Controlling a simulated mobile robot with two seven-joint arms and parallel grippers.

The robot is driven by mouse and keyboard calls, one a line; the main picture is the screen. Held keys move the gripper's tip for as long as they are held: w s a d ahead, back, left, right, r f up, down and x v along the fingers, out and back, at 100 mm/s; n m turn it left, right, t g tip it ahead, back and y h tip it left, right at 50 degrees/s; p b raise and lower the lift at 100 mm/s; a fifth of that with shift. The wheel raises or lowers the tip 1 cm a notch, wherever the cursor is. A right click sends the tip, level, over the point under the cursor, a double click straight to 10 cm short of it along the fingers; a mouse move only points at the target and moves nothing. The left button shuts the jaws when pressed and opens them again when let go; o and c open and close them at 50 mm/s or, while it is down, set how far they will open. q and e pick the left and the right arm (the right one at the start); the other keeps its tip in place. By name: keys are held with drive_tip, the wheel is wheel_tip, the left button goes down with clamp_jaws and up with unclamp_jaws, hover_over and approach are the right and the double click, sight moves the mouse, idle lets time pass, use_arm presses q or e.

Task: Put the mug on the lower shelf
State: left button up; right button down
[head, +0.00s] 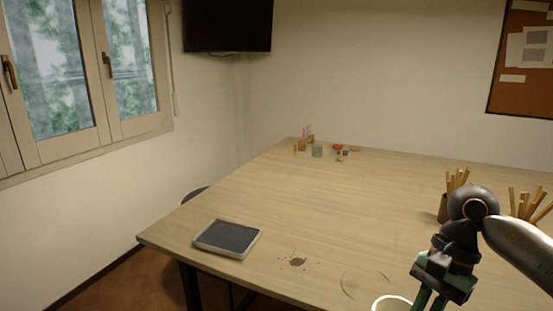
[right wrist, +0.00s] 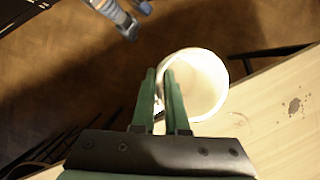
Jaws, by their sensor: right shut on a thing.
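The white mug (right wrist: 203,88) shows in the right wrist view with its round open mouth facing the camera. Its rim also shows at the bottom edge of the head view (head: 391,302), mostly cut off. My right gripper (right wrist: 163,78) is shut on the mug at its left side in the wrist view; the green fingers hide whether they grip the handle or the wall. The gripper (head: 428,300) also shows in the head view, just right of the mug. My left gripper is not in view. No shelf is seen.
The long wooden table (head: 330,215) carries a grey-topped tray (head: 228,238), a dark stain (head: 297,262), small coloured items (head: 317,151) at the back, and a brush pot (head: 443,208) near my right arm. Brown floor (right wrist: 60,65) lies beyond the table edge. The table's middle is clear.

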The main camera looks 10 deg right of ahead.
drive_tip(key=a+f+n+h, duration=0.1)
drive_tip(key=n, duration=0.2)
drive_tip(key=a+f+n+g+p, duration=0.1)
drive_tip(key=a+n, duration=0.1)
drive_tip(key=n, duration=0.1)
drive_tip(key=a+n+g+h, duration=0.1)
drive_tip(key=n, duration=0.1)
drive_tip(key=shift+w+a+f+n+h+p, duration=0.1)
drive_tip(key=shift+a+f+n+h+p, duration=0.2)
drive_tip(key=shift+f+n+p, duration=0.1)
drive_tip(key=n, duration=0.1)
drive_tip(key=a+f+n+h, duration=0.1)
drive_tip(key=n, duration=0.1)
drive_tip(key=shift+a+f+n+p, duration=0.1)
drive_tip(key=shift+f+n+p, duration=0.1)
drive_tip(key=shift+n+p, duration=0.1)
drive_tip(key=shift+f, duration=0.1)
